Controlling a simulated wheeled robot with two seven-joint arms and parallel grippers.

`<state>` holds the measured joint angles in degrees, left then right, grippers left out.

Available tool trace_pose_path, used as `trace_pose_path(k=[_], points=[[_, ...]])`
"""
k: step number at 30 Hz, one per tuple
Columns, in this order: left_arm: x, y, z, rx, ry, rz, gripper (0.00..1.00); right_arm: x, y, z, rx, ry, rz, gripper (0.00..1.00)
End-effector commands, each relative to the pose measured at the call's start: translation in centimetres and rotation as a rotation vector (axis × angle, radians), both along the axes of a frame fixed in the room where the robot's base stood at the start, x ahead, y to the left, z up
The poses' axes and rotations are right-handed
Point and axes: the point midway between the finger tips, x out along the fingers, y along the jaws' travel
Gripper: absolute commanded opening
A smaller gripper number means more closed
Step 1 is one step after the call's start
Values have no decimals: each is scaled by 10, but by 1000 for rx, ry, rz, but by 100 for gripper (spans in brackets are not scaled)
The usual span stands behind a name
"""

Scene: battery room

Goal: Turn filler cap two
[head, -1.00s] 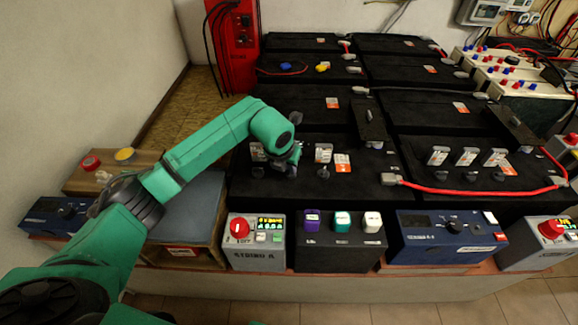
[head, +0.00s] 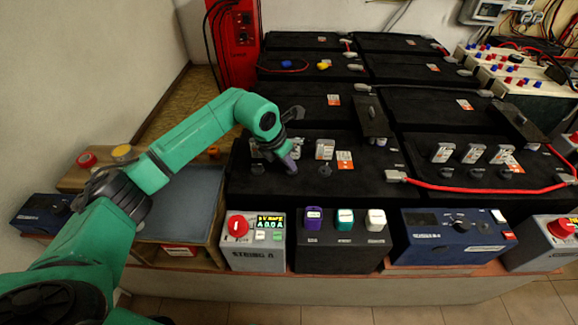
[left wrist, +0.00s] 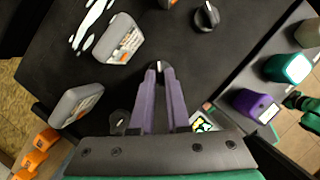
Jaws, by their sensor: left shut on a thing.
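My left gripper (head: 291,168) comes down on the front edge of the near left black battery (head: 366,182). Its purple fingers are closed around a small dark filler cap (left wrist: 159,66), the middle one of three in a row; the left wrist view shows the cap's tip between the fingertips (left wrist: 160,75). The fingers hide most of this cap in the head view. One neighbouring dark cap (head: 325,171) stands to the right, also seen in the left wrist view (left wrist: 206,15). The other neighbour (left wrist: 119,121) shows beside the fingers in the left wrist view. My right gripper is not in view.
Grey-white upright blocks (head: 325,149) stand just behind the caps. A grey box with a red knob (head: 239,227) and a black box with purple, teal and white knobs (head: 342,250) stand in front. A red cable (head: 460,191) lies across the right battery.

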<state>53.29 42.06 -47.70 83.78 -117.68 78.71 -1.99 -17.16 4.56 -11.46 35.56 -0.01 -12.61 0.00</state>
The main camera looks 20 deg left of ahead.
Motion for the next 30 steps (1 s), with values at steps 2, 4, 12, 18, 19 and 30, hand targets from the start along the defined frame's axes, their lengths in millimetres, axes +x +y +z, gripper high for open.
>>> trace_pose_path(k=[2, 4, 12, 18, 19, 30], points=[[2, 1, -2, -2, -4, -69, 0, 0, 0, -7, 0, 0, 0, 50], [3, 2, -1, -2, -5, -135, 0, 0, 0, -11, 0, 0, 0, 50], [5, 3, 0, -2, -5, -389, 0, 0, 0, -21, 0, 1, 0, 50], [6, 4, 0, -3, -4, -560, 0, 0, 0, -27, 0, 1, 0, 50], [6, 4, 1, -2, -6, -582, 0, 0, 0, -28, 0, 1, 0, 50], [8, 5, 2, -2, -5, -765, 0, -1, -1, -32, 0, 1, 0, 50]])
